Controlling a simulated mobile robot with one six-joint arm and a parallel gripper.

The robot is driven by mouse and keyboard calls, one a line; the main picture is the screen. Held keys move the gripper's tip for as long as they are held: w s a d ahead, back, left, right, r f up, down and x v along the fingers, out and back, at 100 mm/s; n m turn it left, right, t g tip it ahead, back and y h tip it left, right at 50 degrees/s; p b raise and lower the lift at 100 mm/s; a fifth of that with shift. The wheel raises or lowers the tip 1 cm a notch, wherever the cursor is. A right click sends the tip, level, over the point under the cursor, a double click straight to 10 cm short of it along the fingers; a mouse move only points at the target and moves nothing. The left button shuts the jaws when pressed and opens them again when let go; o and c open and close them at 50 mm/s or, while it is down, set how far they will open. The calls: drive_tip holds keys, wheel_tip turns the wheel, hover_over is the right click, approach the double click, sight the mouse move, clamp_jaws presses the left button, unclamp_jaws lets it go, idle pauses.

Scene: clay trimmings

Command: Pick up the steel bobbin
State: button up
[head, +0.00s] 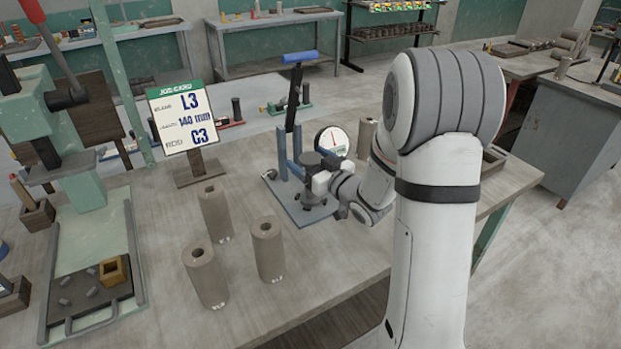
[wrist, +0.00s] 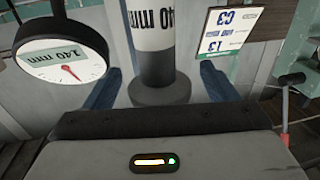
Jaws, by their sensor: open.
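The steel bobbin shows in the wrist view (wrist: 161,75) as a dark grey cylinder with a wide lower flange and a white band marked 140 mm. It stands upright straight ahead of my gripper body; its top is cut off. In the head view the bobbin (head: 311,159) is a small dark form at the blue stand, partly hidden by my gripper (head: 326,186). My gripper is open and close beside the bobbin. Its fingertips are hard to make out, and I cannot tell whether they touch it.
A round dial gauge (head: 332,141) stands just behind my gripper. A black lever with a blue handle (head: 300,57) rises above the stand. Several clay cylinders (head: 268,250) stand front left. A job card sign (head: 183,115) stands behind them. A tray (head: 62,245) lies at far left.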

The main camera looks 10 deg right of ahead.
drive_tip(key=c, duration=1.7)
clamp_jaws()
drive_tip(key=shift+r, duration=0.15)
